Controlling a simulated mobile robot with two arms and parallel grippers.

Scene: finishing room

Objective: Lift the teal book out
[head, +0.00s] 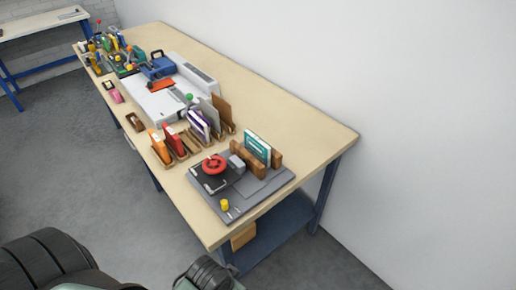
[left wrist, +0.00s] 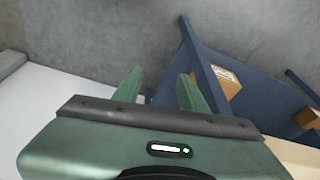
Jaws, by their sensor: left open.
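The teal book (head: 257,147) stands upright between two brown wooden boards near the front end of the long workbench (head: 300,130). Its teal cover and pale pages show above the boards, and its lower part is hidden by the near board (head: 246,160). My left gripper (left wrist: 160,88) shows in the left wrist view, with its two green fingers apart and nothing between them. It points toward the floor and the blue bench frame, and the book is not in that view. Neither gripper's fingers show in the head view.
A grey board (head: 262,193) carries a red ring-shaped part (head: 214,165) and a yellow knob (head: 225,205) beside the book. A wooden rack with several books stands behind. A cardboard box (left wrist: 226,82) sits on the blue lower shelf. A wall runs along the right.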

